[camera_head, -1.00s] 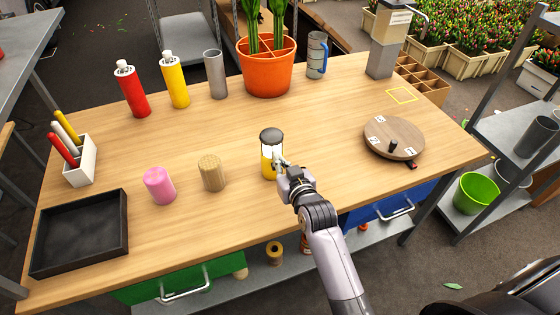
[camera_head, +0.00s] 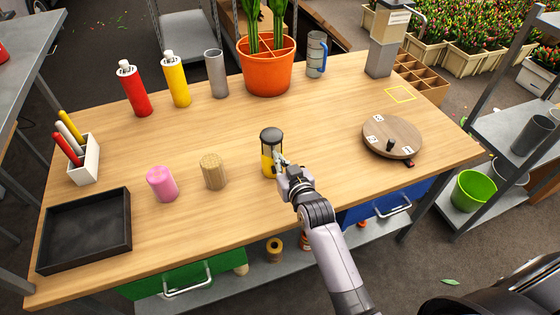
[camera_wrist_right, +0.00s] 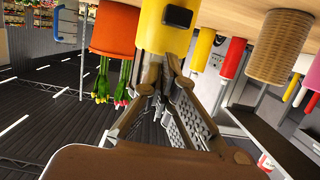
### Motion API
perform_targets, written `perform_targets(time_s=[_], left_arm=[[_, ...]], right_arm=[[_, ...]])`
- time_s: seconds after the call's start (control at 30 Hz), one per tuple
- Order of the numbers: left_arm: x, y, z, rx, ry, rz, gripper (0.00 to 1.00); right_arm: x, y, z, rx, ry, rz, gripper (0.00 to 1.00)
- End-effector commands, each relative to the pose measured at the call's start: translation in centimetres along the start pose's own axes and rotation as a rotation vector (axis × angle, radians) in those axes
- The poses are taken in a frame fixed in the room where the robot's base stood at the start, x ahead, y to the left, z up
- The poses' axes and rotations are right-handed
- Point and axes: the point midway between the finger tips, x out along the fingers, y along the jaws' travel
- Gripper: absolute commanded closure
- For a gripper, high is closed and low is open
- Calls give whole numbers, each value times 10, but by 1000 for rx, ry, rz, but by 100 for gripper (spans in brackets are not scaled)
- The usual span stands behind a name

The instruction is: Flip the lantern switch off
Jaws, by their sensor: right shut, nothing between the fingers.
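The lantern (camera_head: 265,164) stands upright on the wooden table, with a yellow body, a see-through middle and a dark top. In the right wrist view its yellow body (camera_wrist_right: 157,32) shows from close by, with a black switch (camera_wrist_right: 178,17) on its face. My right gripper (camera_head: 279,160) is at the lantern's near right side, its fingers shut and empty. In the right wrist view the fingertips (camera_wrist_right: 160,66) are close to the yellow body, just below the switch in the picture. I cannot tell whether they touch it. My left gripper is not in view.
A woven cylinder (camera_head: 213,171) and a pink cylinder (camera_head: 162,184) stand left of the lantern. A round wooden turntable (camera_head: 392,137) is to its right. An orange pot (camera_head: 267,77) and bottles stand at the back. A black tray (camera_head: 84,262) lies at left front.

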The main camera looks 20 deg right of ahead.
Motion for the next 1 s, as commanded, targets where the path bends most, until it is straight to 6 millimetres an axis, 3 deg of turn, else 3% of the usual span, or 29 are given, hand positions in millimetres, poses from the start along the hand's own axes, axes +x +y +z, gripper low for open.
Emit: perform_targets(time_s=[0.03, 0.07, 0.13, 0.3, 0.5, 0.7, 1.0], left_arm=[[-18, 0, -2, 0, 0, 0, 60], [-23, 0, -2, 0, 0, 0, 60], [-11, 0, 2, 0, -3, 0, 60], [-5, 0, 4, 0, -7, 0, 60], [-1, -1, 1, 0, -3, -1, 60], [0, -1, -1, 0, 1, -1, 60], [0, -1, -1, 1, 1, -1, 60]], right_arm=[[-2, 1, -19, -1, 2, 0, 100], [-1, 2, -25, -1, 3, 0, 100], [-16, 2, -11, 0, -1, 0, 100], [-55, 1, -12, 0, 2, -1, 100], [-87, 1, -13, 0, 1, 0, 100], [-99, 1, -14, 0, 2, 0, 100], [-100, 1, -15, 0, 3, 0, 100]])
